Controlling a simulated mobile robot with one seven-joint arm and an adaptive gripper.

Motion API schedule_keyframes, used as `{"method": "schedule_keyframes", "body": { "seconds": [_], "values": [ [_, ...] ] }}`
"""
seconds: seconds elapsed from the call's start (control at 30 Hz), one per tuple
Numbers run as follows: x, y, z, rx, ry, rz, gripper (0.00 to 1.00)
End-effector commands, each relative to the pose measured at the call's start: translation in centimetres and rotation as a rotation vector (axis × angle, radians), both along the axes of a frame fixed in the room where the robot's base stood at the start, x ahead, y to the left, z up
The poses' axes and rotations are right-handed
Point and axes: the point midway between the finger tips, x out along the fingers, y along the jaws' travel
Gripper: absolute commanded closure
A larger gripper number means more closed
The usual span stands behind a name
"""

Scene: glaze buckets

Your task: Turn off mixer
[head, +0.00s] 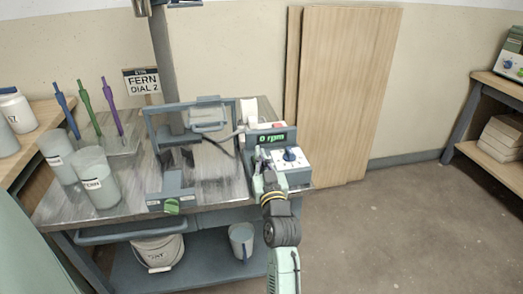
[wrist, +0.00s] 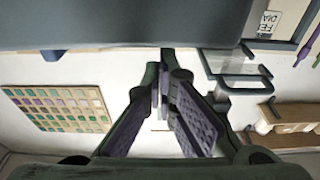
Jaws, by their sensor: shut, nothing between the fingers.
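The mixer's control box (head: 292,172) stands at the right end of the workbench, with a lit green display (head: 272,138) reading "0 rpm". A blue dial knob (head: 290,155) is on its pale front panel, and a small red switch (head: 277,125) shows on top. My gripper (head: 259,156) is at the left side of the panel, left of the knob; whether it touches the box I cannot tell. In the wrist view my gripper (wrist: 166,72) has its fingertips together with nothing between them. A large grey-blue surface fills the top of that view.
A sign (head: 143,81) reads "FERN DIAL 2". The mixer's column (head: 164,60) and metal frame (head: 148,125) stand left of the box. Cups (head: 98,182) stand at the bench's left, and a white bucket (head: 158,252) is on the lower shelf. Floor at right is clear.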

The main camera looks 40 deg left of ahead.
Motion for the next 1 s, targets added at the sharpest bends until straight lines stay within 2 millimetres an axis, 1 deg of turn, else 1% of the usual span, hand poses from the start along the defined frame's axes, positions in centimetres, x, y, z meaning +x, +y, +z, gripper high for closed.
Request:
{"method": "schedule_keyframes", "body": {
  "seconds": [0.1,0.47,0.83,0.9,1.0],
  "values": [
    [-0.1,-0.1,-0.3,0.002,-0.001,0.0,1.0],
    [-0.1,-0.1,-0.5,0.003,-0.003,0.0,1.0],
    [-0.2,-0.3,-2.2,0.067,-0.059,0.001,1.0],
    [-0.3,-0.3,-1.2,0.071,-0.06,0.0,1.0],
    [-0.2,-0.3,-1.2,0.068,-0.058,0.0,1.0]
  ]
}}
